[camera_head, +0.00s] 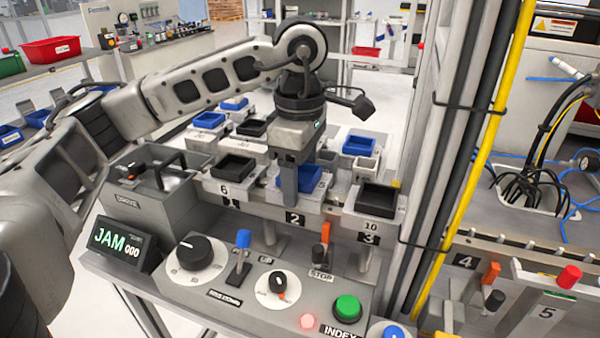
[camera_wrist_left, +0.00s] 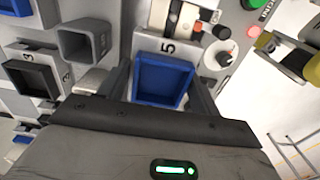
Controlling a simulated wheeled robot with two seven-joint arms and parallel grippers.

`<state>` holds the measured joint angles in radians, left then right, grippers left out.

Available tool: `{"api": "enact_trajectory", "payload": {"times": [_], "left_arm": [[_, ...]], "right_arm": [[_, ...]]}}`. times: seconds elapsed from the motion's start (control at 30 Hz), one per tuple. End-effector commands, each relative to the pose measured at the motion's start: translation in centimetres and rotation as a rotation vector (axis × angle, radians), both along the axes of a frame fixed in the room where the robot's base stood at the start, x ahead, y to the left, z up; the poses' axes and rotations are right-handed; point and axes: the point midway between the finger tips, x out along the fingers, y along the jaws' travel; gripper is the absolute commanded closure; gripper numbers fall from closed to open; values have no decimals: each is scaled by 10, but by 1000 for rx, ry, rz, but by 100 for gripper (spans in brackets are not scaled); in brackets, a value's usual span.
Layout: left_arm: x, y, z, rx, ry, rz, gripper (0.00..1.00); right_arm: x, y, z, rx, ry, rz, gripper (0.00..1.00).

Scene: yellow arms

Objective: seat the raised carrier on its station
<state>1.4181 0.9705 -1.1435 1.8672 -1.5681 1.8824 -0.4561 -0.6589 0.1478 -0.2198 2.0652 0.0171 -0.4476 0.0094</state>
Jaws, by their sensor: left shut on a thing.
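The carrier with a blue tray (camera_head: 309,178) stands at station 2 (camera_head: 293,218), in the middle of the front row. My left gripper (camera_head: 289,185) comes down on it from above and is shut on it. In the left wrist view the blue tray (camera_wrist_left: 163,80) sits between the two dark fingers, with a number 5 on the carrier beyond it. The near finger hides part of the carrier in the head view. I cannot tell whether its base touches the station. My right gripper is not in view.
Carriers with black trays stand at left, numbered 6 (camera_head: 233,167), and right, numbered 10 (camera_head: 376,198). More carriers stand behind. In front is a control panel with a green INDEX button (camera_head: 347,308), knobs and levers. A display (camera_head: 122,246) reads JAM 000. A yellow pole (camera_head: 478,150) rises at right.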

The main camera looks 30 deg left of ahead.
Motion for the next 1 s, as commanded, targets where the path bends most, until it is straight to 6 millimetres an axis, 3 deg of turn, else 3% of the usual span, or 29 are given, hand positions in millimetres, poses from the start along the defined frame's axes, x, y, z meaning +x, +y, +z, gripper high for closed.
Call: {"api": "enact_trajectory", "payload": {"times": [1.0], "left_arm": [[0, 0, -7, -1, -1, 0, 68]], "right_arm": [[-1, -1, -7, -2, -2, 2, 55]]}}
